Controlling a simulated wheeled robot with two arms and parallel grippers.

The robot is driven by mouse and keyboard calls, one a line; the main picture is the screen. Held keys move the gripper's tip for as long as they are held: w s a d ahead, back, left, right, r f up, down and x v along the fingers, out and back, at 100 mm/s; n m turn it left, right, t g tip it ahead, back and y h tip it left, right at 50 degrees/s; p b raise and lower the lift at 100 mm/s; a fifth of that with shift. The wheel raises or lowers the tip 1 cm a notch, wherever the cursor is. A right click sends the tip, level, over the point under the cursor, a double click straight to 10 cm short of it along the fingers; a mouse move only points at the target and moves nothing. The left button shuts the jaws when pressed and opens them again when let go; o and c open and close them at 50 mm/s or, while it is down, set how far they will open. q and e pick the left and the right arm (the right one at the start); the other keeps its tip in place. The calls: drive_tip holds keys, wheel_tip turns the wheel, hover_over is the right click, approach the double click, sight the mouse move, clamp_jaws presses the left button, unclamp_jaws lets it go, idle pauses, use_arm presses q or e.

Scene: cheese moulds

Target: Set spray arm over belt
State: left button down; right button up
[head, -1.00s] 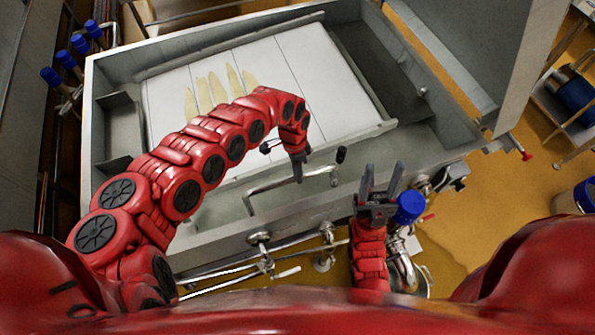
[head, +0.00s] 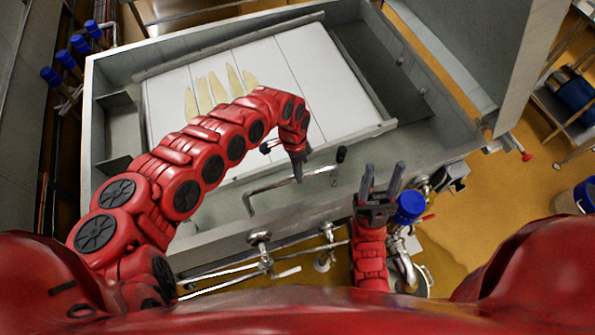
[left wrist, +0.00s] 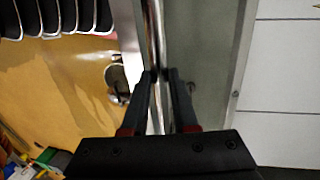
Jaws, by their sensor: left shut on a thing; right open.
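The spray arm (head: 268,185) is a bent, shiny metal pipe with a black end grip (head: 341,154). It lies along the near side of the grey tank, beside the belt. The belt (head: 290,60) is a white slatted surface inside the tank. My left gripper (head: 298,178) is shut on the spray arm near its black end. In the left wrist view, the pipe (left wrist: 153,35) runs up from between the fingers (left wrist: 161,76); the exact contact is hard to see. My right gripper (head: 382,183) is open and empty outside the tank's near wall.
The grey tank wall (head: 104,75) surrounds the belt. A blue-capped fitting (head: 410,206) stands close beside my right gripper. Pipes and valves (head: 260,240) run along the near wall.

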idle(0.4)
use_arm(q)
drive_tip(key=w+a+n+t+h+b, duration=0.1)
drive_tip(key=w+a+n+b, duration=0.2)
drive_tip(key=w+a+n, duration=0.6)
drive_tip(key=w+a+n+t+p, duration=0.1)
drive_tip(key=a+n+p, duration=0.1)
drive_tip(key=a+n, duration=0.7)
drive_tip(key=shift+w+a+t+p, duration=0.2)
drive_tip(key=shift+a+t+p, duration=0.15)
drive_tip(key=shift+a, duration=1.75)
drive_tip(key=c, duration=0.7)
unclamp_jaws()
drive_tip(key=shift+a, duration=0.1)
